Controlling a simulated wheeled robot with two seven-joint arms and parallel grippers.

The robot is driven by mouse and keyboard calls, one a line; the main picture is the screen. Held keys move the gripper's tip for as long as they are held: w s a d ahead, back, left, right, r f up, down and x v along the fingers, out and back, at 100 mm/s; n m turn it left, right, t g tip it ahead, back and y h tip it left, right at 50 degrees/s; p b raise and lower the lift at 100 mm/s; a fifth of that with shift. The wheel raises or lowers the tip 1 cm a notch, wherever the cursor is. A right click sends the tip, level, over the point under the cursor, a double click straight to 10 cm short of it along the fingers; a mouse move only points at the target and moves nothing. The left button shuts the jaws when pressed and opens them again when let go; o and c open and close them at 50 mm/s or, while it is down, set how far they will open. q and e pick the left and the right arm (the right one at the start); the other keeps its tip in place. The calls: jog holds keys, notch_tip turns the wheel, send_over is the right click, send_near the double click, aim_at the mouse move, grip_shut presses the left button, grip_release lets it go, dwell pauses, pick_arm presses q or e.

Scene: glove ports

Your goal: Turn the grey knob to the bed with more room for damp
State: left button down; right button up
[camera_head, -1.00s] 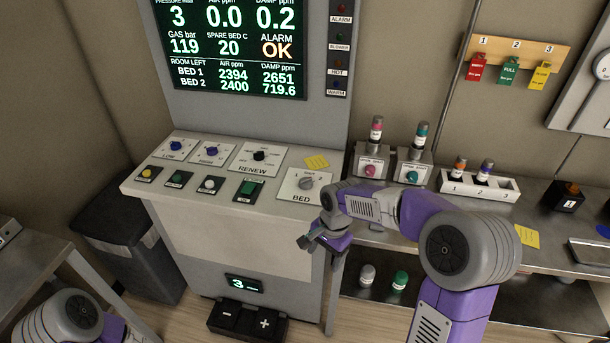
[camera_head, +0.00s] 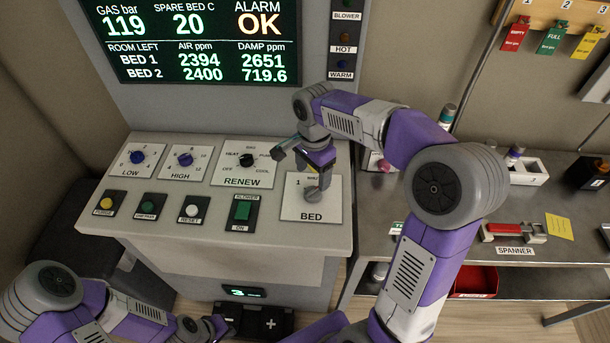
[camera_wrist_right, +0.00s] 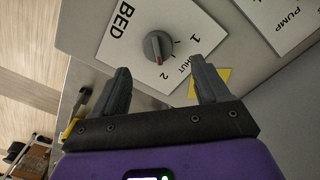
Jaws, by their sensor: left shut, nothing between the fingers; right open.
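The grey knob (camera_head: 313,194) sits on the white BED plate (camera_head: 292,211) at the right of the console. My right gripper (camera_head: 303,165) is open above the plate. In the wrist view its fingers (camera_wrist_right: 163,78) are apart, with the knob beyond the gap between them. My left gripper (camera_head: 205,329) is shut and empty, low at the front. The screen (camera_head: 195,45) reads room for damp: BED 1 2651, BED 2 719.6.
The RENEW knob (camera_head: 246,160) and the green BLOWER switch (camera_head: 242,211) are left of the BED plate. Blue LOW (camera_head: 137,157) and HIGH (camera_head: 185,159) knobs are further left. A side bench (camera_head: 475,215) with a spanner (camera_head: 514,232) stands at the right.

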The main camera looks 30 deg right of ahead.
aim_at(313, 190)
jog(key=f, duration=0.3)
jog(key=f+b, duration=0.1)
jog(key=f, duration=0.2)
jog(key=shift+s+f, duration=0.2)
jog(key=shift+f, duration=0.1)
jog(key=c, duration=1)
jog(key=shift+c, duration=0.2)
